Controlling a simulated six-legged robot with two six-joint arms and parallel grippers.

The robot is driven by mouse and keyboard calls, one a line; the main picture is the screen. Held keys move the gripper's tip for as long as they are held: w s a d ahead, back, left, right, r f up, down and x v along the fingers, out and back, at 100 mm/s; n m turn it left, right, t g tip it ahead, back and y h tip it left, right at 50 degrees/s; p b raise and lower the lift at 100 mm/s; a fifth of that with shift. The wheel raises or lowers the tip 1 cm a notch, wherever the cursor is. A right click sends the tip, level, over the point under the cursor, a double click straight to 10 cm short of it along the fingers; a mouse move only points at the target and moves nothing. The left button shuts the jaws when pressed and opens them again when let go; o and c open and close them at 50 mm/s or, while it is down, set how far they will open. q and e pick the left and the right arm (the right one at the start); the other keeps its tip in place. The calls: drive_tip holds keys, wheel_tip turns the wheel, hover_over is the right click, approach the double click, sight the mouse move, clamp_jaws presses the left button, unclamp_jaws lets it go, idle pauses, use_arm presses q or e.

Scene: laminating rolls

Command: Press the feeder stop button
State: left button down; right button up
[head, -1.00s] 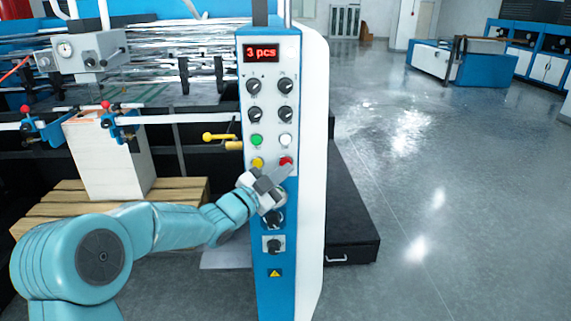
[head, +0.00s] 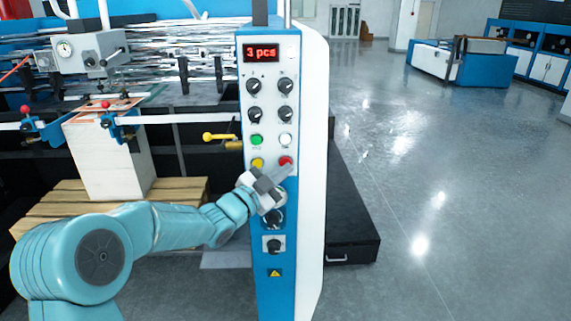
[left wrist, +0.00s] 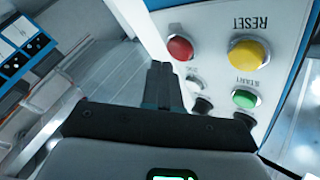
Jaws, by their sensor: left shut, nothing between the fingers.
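The control panel (head: 270,130) is a white and blue column with a red "3 pcs" display (head: 262,53). The red button (head: 286,160) sits at the right of the lower button row, beside the yellow button (head: 257,163). It also shows in the left wrist view (left wrist: 180,48), where its label cannot be read. My left gripper (head: 285,171) is shut and empty, its fingertips just below the red button in the head view. In the left wrist view the shut fingers (left wrist: 161,72) point close beside that button. I cannot tell whether they touch it. My right gripper is not in view.
A green button (head: 256,140), a white button (head: 286,140) and several black knobs share the panel. A yellow-handled lever (head: 218,137) sticks out left of it. A paper stack (head: 108,160) stands on a wooden pallet (head: 50,215). The floor at right is open.

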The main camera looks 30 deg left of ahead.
use_arm(q)
drive_tip(key=shift+w, duration=0.15)
drive_tip(key=shift+w+a, duration=0.45)
drive_tip(key=shift+w, duration=0.15)
idle(1.1)
drive_tip(key=shift+s+d+b, duration=0.45)
drive_tip(key=shift+s+b, duration=0.25)
drive_tip(key=shift+b, duration=0.4)
